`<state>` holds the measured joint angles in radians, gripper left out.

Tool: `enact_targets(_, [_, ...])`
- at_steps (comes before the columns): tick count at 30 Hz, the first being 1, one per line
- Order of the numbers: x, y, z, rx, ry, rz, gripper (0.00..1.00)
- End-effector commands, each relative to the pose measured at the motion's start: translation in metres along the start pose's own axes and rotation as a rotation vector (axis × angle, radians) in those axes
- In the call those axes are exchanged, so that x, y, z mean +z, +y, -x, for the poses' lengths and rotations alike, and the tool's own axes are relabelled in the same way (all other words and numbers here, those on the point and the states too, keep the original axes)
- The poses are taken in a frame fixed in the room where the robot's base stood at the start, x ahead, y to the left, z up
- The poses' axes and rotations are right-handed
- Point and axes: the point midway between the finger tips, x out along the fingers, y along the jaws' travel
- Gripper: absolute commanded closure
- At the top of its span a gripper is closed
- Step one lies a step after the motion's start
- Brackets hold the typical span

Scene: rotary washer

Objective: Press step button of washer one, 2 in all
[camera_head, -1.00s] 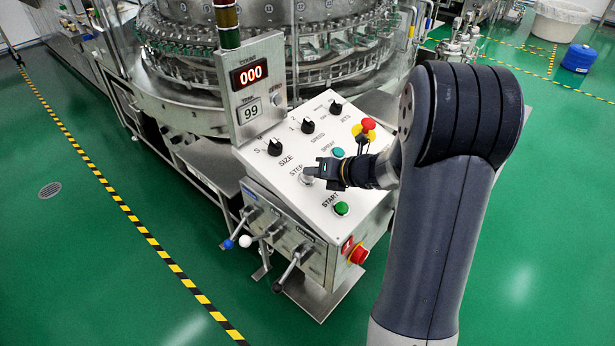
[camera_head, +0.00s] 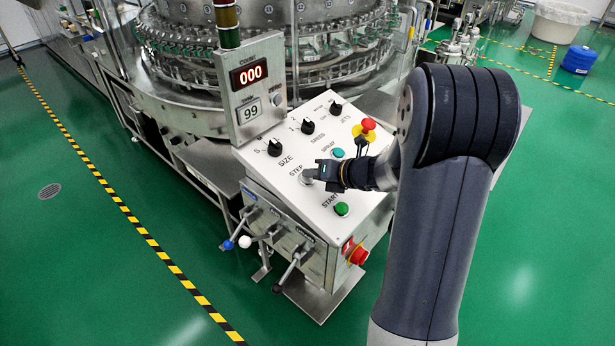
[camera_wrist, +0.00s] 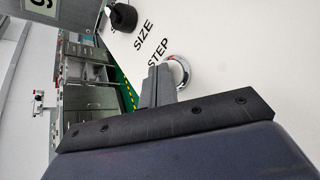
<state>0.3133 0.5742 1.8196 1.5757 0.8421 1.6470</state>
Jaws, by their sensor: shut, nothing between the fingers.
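The washer's white control panel (camera_head: 278,160) faces up, with a counter display reading 000 (camera_head: 250,74) and a lower display reading 99 (camera_head: 249,110). My gripper (camera_head: 306,176) is shut and empty at the STEP label. In the wrist view its shut fingers (camera_wrist: 158,84) lie beside the chrome ring of the step button (camera_wrist: 180,71), overlapping its left side. The fingers hide part of the button. I cannot tell whether they touch it or whether it is pressed in.
A green start button (camera_head: 341,209), a teal spray button (camera_head: 338,153) and a red emergency stop (camera_head: 368,125) are near my gripper. A black size knob (camera_head: 274,147) is up-left. Levers (camera_head: 291,267) stick out of the front.

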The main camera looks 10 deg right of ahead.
Motion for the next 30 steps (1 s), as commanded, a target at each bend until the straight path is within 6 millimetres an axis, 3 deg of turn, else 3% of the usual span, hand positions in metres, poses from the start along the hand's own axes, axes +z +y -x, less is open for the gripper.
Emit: enact_targets(30, [0.007,0.008,0.011,0.0,0.001,0.0,1.0])
